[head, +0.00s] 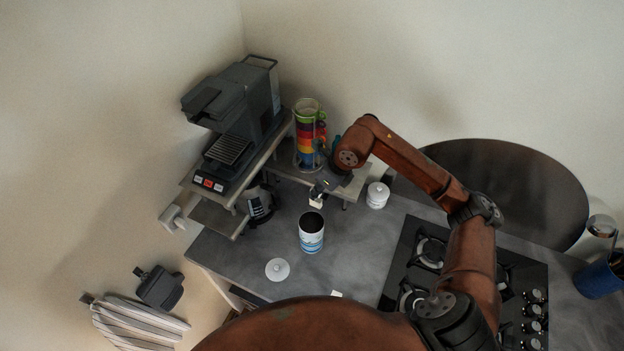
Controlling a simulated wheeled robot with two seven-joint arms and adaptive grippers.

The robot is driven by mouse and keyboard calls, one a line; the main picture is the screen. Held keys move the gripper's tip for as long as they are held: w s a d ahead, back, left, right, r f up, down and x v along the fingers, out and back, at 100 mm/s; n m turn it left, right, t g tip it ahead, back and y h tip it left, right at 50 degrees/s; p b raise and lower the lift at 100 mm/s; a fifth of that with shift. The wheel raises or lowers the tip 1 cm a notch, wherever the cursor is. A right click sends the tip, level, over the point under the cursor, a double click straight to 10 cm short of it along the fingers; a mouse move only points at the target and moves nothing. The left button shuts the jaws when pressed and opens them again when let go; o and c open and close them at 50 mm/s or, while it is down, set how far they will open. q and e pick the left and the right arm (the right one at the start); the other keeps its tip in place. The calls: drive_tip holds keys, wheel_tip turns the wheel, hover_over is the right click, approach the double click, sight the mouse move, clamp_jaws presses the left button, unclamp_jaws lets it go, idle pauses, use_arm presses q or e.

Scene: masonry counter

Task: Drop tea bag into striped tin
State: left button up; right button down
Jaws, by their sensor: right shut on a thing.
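The striped tin (311,242) stands upright and open on the grey counter, with blue and white bands and a dark inside. My right gripper (318,194) reaches in from the right and points down, just behind and above the tin's mouth. It is shut on a small pale tea bag (316,204), which hangs close to the tin's far rim in the picture. I cannot tell the exact height of the bag over the rim. My left gripper is not in view.
A white round lid (277,269) lies left of the tin. A white lidded jar (377,195) stands to the right. A rack of coloured cups (311,140) and a coffee machine (235,110) stand behind. A gas hob (430,250) is at right.

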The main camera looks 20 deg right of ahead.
sight(317, 199)
drive_tip(key=shift+s+d+f+b, duration=0.1)
drive_tip(key=shift+s+f+b, duration=0.1)
drive_tip(key=shift+f, duration=0.25)
drive_tip(key=shift+s+f+b, duration=0.1)
drive_tip(key=shift+f+b, duration=0.05)
drive_tip(key=shift+f, duration=0.25)
wheel_tip(317, 199, down, 3)
drive_tip(key=shift+w+b, duration=0.15)
drive_tip(key=shift+b, duration=0.4)
drive_tip(key=shift+f, duration=0.6)
drive_tip(key=c, duration=1.9)
unclamp_jaws()
drive_tip(key=shift+r, duration=0.25)
drive_tip(key=v, duration=1.1)
drive_tip(key=shift+s+r, duration=0.2)
drive_tip(key=shift+r, duration=0.05)
